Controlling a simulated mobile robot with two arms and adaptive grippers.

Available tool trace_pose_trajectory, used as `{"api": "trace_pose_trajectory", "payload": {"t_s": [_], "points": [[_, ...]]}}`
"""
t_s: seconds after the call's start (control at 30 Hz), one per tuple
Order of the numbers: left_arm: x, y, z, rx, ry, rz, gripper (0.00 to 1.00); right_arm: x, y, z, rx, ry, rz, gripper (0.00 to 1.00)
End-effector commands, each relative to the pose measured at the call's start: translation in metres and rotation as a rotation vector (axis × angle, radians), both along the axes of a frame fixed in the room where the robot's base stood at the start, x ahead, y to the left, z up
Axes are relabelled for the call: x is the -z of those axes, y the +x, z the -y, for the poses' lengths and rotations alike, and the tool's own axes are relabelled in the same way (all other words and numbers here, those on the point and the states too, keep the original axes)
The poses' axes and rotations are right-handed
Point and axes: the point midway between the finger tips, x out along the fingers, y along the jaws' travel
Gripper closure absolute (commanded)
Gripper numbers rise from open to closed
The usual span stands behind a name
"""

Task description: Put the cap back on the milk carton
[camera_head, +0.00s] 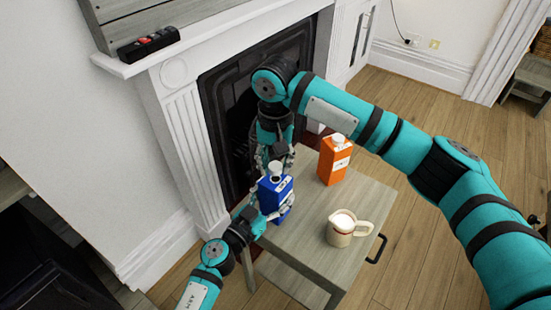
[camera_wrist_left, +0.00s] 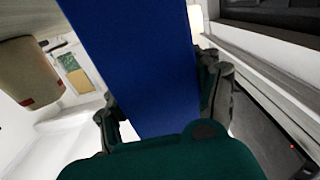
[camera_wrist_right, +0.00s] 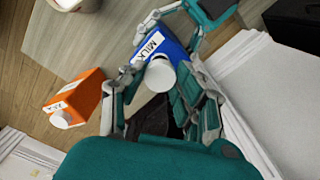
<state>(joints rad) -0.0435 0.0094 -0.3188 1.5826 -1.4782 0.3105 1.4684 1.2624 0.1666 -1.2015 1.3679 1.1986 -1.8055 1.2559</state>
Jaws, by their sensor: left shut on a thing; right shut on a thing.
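The blue milk carton (camera_head: 272,195) is upright at the near-left edge of the small table. My left gripper (camera_head: 285,208) is shut on its body, which fills the left wrist view (camera_wrist_left: 150,60). My right gripper (camera_head: 276,160) points down from above at the carton's top. In the right wrist view a white cap (camera_wrist_right: 160,76) is between its fingers, in line with the top of the blue carton (camera_wrist_right: 165,45). The right gripper is shut on the cap. The fingers partly hide the join, so I cannot tell whether the cap is seated on the spout.
An orange carton (camera_head: 334,162) with a white cap stands farther back on the grey wooden table (camera_head: 300,250). A cream jug (camera_head: 342,228) of white liquid stands front right. The white fireplace (camera_head: 185,130) is close behind the arms on the left.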

Motion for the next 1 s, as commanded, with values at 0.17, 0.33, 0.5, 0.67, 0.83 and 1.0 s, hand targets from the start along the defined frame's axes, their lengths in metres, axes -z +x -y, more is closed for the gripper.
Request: {"api": "trace_pose_trajectory", "payload": {"t_s": [0.17,0.33,0.5,0.67,0.83,1.0], "points": [[0.000,0.000,0.000,0.000,0.000,0.000,0.95,0.000,0.000,0.000,0.000,0.000,0.000,0.81],[0.000,0.000,0.000,0.000,0.000,0.000,0.95,0.001,0.000,0.000,0.000,0.000,-0.001,0.81],[0.000,0.000,0.000,0.000,0.000,0.000,0.95,0.010,-0.001,0.000,0.001,0.000,-0.004,0.81],[0.000,0.000,0.000,0.000,0.000,0.000,0.95,0.017,0.000,0.000,0.002,-0.001,-0.001,0.81],[0.000,0.000,0.000,0.000,0.000,0.000,0.95,0.018,0.000,0.000,0.002,0.000,-0.001,0.81],[0.000,0.000,0.000,0.000,0.000,0.000,0.95,0.018,0.000,0.000,0.002,0.000,-0.001,0.81]]}}
